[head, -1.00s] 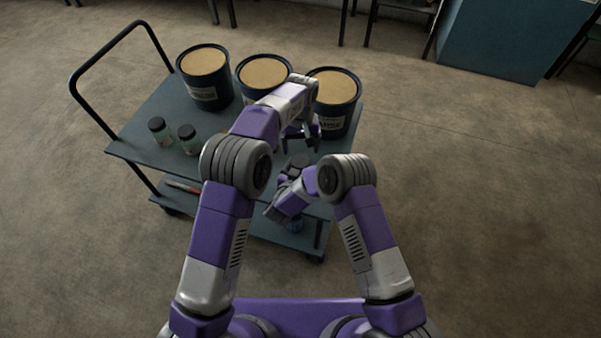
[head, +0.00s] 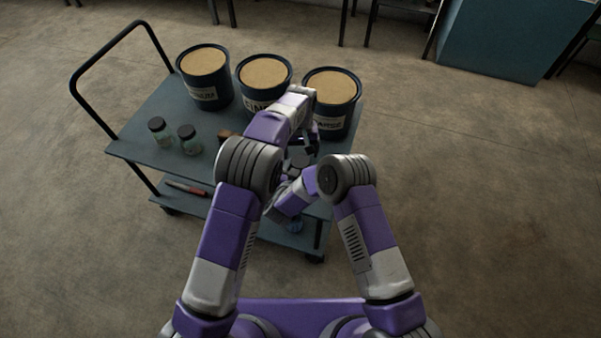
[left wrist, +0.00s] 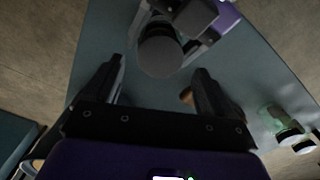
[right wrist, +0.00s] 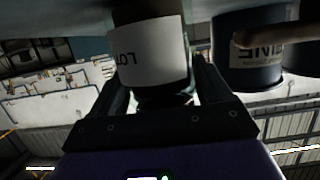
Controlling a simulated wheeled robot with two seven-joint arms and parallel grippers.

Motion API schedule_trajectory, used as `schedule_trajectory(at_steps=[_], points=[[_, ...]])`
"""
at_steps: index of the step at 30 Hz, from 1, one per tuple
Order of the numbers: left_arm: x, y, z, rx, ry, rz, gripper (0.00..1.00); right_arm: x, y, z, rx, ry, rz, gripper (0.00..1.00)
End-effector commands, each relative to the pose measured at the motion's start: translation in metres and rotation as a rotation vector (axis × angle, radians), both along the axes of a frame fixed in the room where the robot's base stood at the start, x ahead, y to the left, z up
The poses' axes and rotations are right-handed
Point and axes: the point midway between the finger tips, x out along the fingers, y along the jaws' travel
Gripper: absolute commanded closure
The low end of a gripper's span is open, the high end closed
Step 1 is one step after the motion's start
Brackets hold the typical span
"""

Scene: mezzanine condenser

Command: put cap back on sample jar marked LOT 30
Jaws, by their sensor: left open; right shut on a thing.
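My right gripper (right wrist: 163,75) is shut on a jar (right wrist: 152,50) whose white label reads LOT, upside down in the right wrist view; its number is not readable. A dark band, its cap or rim (right wrist: 165,97), shows at the jar's top end. In the left wrist view the held jar's round dark-grey top (left wrist: 160,55) lies between and beyond my left fingers. It looks like a cap, but I cannot tell how it sits. My left gripper (left wrist: 163,72) is open, apart from it. In the head view my left arm hides most of this.
Two dark-capped jars (head: 160,133) (head: 188,140) stand on the cart top (head: 150,105) at left. Three labelled drums (head: 205,80) (head: 264,80) (head: 333,92) line the far edge. A brown object (head: 226,136) lies near my left arm. A red-and-grey tool (head: 187,188) is on the lower shelf.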

Motion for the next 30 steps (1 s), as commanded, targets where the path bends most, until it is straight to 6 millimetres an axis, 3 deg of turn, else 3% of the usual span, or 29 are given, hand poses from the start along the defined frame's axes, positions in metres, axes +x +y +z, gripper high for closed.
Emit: schedule_trajectory(at_steps=[3,9,20,30], points=[[-0.001,0.0,-0.019,0.001,0.002,0.001,0.15,0.0,0.0,0.001,0.0,-0.002,0.0,1.0],[0.0,0.0,-0.037,0.0,0.0,0.001,0.15,0.0,0.0,0.001,0.0,-0.002,0.0,1.0],[0.0,0.0,-0.04,-0.001,-0.001,0.001,0.16,0.0,0.0,0.001,0.0,-0.002,0.0,1.0],[0.0,0.0,-0.04,-0.001,-0.001,0.001,0.69,0.0,0.0,0.001,0.0,-0.002,0.0,1.0]])
